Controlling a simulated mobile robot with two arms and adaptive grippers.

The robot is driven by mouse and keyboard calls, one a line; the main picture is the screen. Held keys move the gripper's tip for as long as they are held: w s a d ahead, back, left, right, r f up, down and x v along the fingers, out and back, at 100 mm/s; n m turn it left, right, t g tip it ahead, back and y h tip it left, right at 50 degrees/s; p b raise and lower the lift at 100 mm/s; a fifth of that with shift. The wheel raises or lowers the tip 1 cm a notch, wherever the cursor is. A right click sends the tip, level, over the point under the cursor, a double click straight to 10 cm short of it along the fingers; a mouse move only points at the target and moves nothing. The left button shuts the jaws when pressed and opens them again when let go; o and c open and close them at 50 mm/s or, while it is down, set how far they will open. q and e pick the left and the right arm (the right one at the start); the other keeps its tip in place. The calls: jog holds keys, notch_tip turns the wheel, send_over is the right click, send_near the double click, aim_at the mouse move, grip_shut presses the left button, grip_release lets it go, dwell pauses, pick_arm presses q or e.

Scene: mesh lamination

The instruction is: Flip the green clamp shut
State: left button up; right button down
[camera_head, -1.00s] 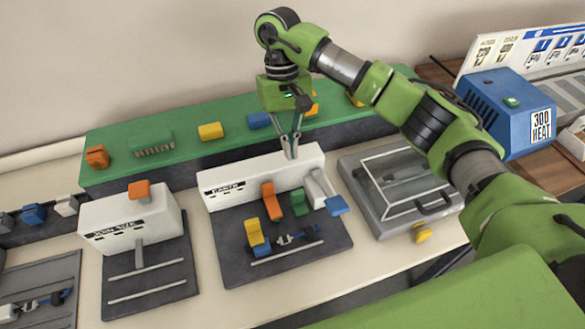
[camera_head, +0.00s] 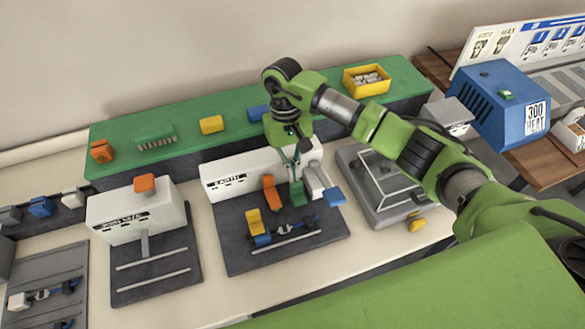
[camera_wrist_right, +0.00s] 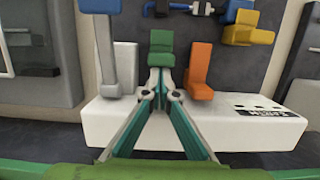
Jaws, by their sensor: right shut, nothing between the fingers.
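The green clamp (camera_head: 298,194) stands on the dark base of the white fixture (camera_head: 234,176), between an orange clamp (camera_head: 271,192) and a grey-white lever with a blue end (camera_head: 334,196). My right gripper (camera_head: 293,178) comes down from above, over the fixture. Its fingers are shut and empty. In the right wrist view the fingertips (camera_wrist_right: 163,78) are right at the near side of the green clamp (camera_wrist_right: 161,47). I cannot tell whether they touch it. My left gripper is out of view.
A yellow clamp (camera_head: 256,226) and a small blue and white part lie in front on the base. A second white fixture (camera_head: 130,213) stands to the left, a grey framed press (camera_head: 380,190) to the right. A green shelf (camera_head: 230,137) with a yellow bin (camera_head: 367,80) runs behind.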

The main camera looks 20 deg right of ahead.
aim_at(300, 202)
jog(key=s, duration=0.4)
jog(key=shift+s+d, duration=0.1)
jog(key=shift+s, duration=0.1)
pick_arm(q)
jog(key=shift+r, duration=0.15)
pick_arm(e)
jog(key=shift+s+f, duration=0.1)
jog(key=shift+s, duration=0.1)
